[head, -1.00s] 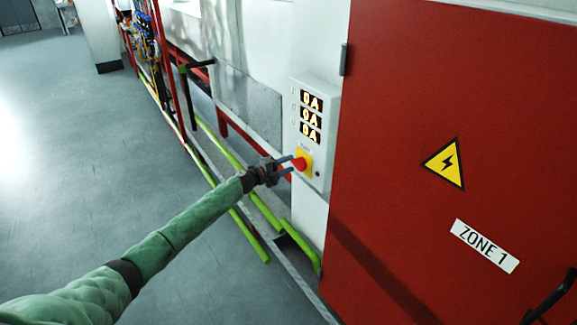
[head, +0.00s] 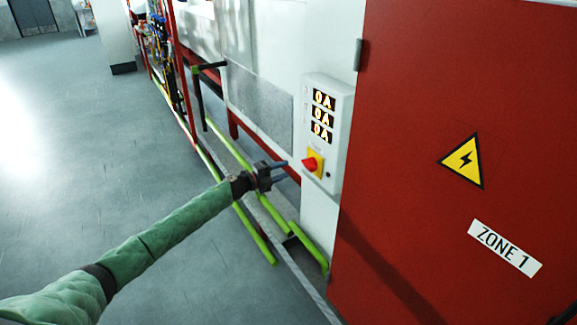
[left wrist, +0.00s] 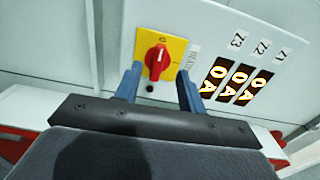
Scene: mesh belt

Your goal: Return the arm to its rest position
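My left arm (head: 150,245), in a green sleeve, reaches in from the lower left of the head view. Its gripper (head: 282,172) is in front of and a little left of the red rotary switch (head: 310,164), apart from it. In the left wrist view the gripper's two blue fingers (left wrist: 158,88) are spread with nothing between them. The red knob (left wrist: 157,60) on its yellow plate (left wrist: 176,46) shows beyond the fingertips. My right gripper is not in view.
The switch is on a grey control box (head: 341,110) with several lit displays reading 0A. A red cabinet door (head: 420,110) marked ZONE 1 stands at the right. Green rails (head: 255,236) run low along the machine. The grey floor (head: 90,150) at left is clear.

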